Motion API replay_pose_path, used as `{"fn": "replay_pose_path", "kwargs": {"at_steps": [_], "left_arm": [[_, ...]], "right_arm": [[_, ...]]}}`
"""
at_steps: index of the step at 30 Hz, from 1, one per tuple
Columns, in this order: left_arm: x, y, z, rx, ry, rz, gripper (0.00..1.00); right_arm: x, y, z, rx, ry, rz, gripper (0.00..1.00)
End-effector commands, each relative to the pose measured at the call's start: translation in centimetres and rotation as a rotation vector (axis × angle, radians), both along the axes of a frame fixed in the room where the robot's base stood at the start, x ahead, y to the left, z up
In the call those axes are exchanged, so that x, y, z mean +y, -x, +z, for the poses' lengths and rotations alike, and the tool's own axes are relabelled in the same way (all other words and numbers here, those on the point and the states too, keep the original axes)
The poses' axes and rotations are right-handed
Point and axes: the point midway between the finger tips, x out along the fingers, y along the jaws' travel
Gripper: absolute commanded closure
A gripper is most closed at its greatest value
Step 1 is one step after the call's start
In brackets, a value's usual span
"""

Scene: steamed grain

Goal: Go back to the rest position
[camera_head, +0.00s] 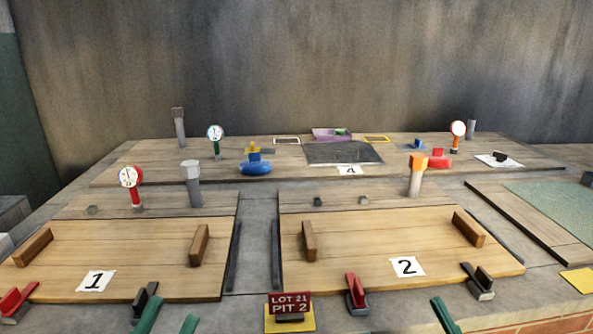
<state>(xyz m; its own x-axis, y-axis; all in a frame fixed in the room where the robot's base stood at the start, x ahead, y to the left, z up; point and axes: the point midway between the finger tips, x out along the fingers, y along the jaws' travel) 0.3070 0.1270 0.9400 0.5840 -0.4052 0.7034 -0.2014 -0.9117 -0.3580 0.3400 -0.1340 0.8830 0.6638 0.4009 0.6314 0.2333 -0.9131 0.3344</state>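My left gripper (173,311) shows at the bottom edge as two green fingertips with a gap between them. It is open, and nothing shows between the fingers. It is in front of the wooden lid marked 1 (140,235). My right gripper (442,312) shows at the bottom edge as one green fingertip only. Its other finger is out of view, so its opening cannot be told. It is in front of the wooden lid marked 2 (370,240). Both lids lie flat, each with two wooden handle bars. Both arms are mostly below the picture.
A red sign reading LOT 21 PIT 2 (289,302) stands on a yellow plate between the fingertips. Red (356,290) and black (478,280) clamps line the front edge. Dial gauges (131,178), posts and small coloured items stand farther back. A green mat (555,205) lies right.

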Motion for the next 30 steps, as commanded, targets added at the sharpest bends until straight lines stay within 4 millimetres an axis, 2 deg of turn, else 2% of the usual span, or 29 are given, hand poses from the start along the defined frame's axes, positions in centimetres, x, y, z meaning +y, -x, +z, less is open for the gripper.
{"fn": "replay_pose_path", "kwargs": {"at_steps": [1, 6, 8, 17, 22, 26, 30], "left_arm": [[0.0, 0.0, 0.0, 0.0, 0.0, 0.0, 0.66], [0.0, 0.0, 0.0, 0.0, 0.0, 0.0, 0.66], [0.2, -1.1, 0.3, 0.06, 0.001, 0.014, 0.66], [1.1, -5.3, -2.5, 0.364, 0.002, 0.076, 0.66], [2.0, -7.2, -5.6, 0.623, 0.001, 0.125, 0.66], [2.7, -7.3, -9.2, 0.865, 0.0, 0.166, 0.66], [3.4, -5.7, -13.2, 1.125, -0.003, 0.205, 0.66]], "right_arm": [[0.2, 0.9, 1.6, -0.032, -0.001, 0.004, 0.0], [0.8, 3.8, 6.2, -0.125, -0.002, 0.01, 0.0], [0.6, 2.4, 6.2, -0.057, 0.0, -0.005, 0.0], [-0.4, -1.9, 3.2, 0.249, 0.0, -0.068, 0.0], [-1.2, -3.8, 0.1, 0.508, 0.003, -0.117, 0.0], [-2.0, -3.9, -3.4, 0.75, 0.005, -0.158, 0.0], [-2.7, -2.3, -7.4, 1.01, 0.009, -0.196, 0.0]]}}
